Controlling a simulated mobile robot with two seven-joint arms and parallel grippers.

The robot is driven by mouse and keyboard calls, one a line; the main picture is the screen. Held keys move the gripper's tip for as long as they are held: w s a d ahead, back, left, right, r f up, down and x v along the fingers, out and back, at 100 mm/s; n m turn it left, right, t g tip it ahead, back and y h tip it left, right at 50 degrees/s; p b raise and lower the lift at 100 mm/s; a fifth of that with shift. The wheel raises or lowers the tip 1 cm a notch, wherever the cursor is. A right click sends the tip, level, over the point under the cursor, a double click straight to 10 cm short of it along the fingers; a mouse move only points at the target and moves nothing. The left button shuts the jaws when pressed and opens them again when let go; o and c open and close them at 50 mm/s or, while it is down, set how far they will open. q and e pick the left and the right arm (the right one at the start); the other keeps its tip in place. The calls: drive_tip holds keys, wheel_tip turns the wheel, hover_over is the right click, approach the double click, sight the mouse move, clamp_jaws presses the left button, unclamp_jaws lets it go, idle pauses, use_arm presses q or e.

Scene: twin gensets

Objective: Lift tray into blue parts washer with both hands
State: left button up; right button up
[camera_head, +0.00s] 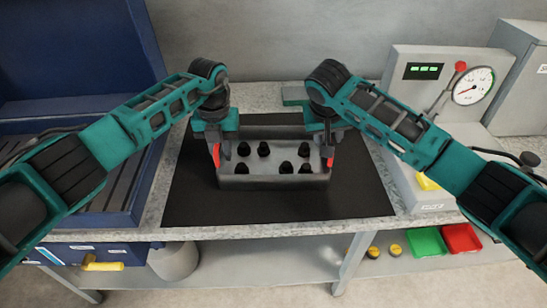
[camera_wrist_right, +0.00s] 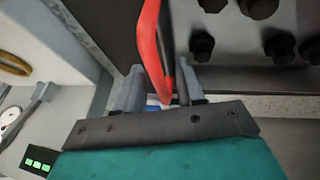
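The grey tray (camera_head: 274,182) holds several black knobbed parts and sits on a black mat (camera_head: 280,206) on the bench. It has a red handle at each end. My left gripper (camera_head: 225,153) is down at the tray's left handle (camera_head: 216,155); its finger gap is too small to judge. My right gripper (camera_head: 326,152) is at the right handle (camera_head: 330,161). In the right wrist view, the red handle (camera_wrist_right: 152,45) comes between the fingers (camera_wrist_right: 158,92), which stand apart with space beside it. The blue parts washer (camera_head: 130,160) stands at the left, lid raised.
A grey gauge unit (camera_head: 415,88) stands on the bench at the right. A green block (camera_head: 294,94) lies behind the tray. Green (camera_head: 426,242) and red (camera_head: 461,238) bins sit on the lower shelf. The mat in front of the tray is clear.

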use_arm(q)
clamp_jaws()
use_arm(e)
drive_tip(key=c, duration=0.5)
clamp_jaws()
use_arm(q)
drive_tip(key=shift+r, duration=0.1)
use_arm(e)
drive_tip(key=shift+r, duration=0.15)
